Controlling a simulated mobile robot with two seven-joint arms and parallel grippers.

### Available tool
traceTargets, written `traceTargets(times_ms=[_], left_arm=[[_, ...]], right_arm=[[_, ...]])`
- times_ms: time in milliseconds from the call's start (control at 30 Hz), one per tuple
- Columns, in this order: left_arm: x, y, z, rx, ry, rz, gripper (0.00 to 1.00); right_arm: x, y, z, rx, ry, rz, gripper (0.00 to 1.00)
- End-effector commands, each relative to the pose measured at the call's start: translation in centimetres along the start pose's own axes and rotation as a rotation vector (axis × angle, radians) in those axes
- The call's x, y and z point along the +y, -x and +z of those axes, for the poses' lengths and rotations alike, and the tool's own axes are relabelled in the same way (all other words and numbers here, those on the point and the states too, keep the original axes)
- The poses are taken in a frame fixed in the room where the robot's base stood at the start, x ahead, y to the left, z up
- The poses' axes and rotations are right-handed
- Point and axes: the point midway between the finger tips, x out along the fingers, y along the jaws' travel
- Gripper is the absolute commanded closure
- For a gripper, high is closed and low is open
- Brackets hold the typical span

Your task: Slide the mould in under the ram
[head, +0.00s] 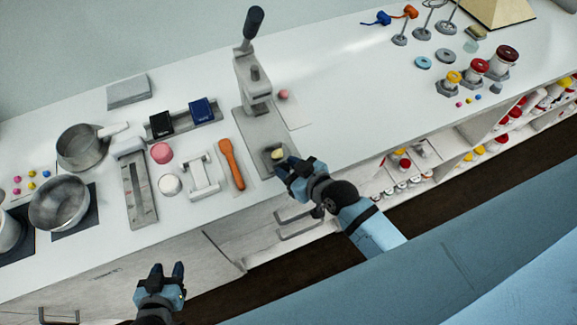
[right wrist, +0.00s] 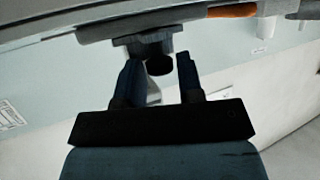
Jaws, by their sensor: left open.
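The mould (head: 273,155), a small grey block with a pale yellow piece on it, sits at the front end of the press's grey base plate (head: 246,122). The ram press (head: 252,80), with a dark-topped lever, stands at the plate's back, so the mould is in front of the ram. My right gripper (head: 285,168) is at the mould's front right side. In the right wrist view its fingers (right wrist: 160,75) are apart, with a dark round knob showing between or beyond them; contact is unclear. My left gripper (head: 167,270) is open and empty, in front of the counter.
An orange-handled tool (head: 231,163) lies left of the plate, beside a white frame (head: 204,175). A pink ball (head: 283,94) lies on a pale sheet right of the press. Pans (head: 60,203) stand at the left.

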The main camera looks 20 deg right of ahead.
Motion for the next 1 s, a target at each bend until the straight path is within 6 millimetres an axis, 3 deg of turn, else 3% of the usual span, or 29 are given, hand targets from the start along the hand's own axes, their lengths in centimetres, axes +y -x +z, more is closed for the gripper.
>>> traceTargets(times_ms=[233, 400, 567, 800, 1000], left_arm=[[0.2, 0.0, -0.2, 0.003, 0.001, 0.004, 0.57], [0.3, 0.1, -0.2, 0.004, 0.001, 0.005, 0.57], [0.3, 0.1, -0.4, 0.004, 0.001, 0.005, 0.57], [0.2, 0.5, -0.8, 0.004, 0.001, 0.003, 0.57], [0.1, 0.5, -0.8, 0.005, 0.001, -0.001, 0.57]], right_arm=[[0.0, -0.1, 0.0, 0.0, -0.001, 0.0, 0.66], [0.0, -0.1, 0.0, -0.001, -0.001, 0.0, 1.0], [0.2, -0.4, -0.2, 0.0, 0.0, 0.0, 1.0], [1.3, -3.2, -1.4, 0.0, -0.001, -0.002, 1.0], [1.4, -3.5, -1.3, -0.001, -0.002, -0.002, 1.0]])
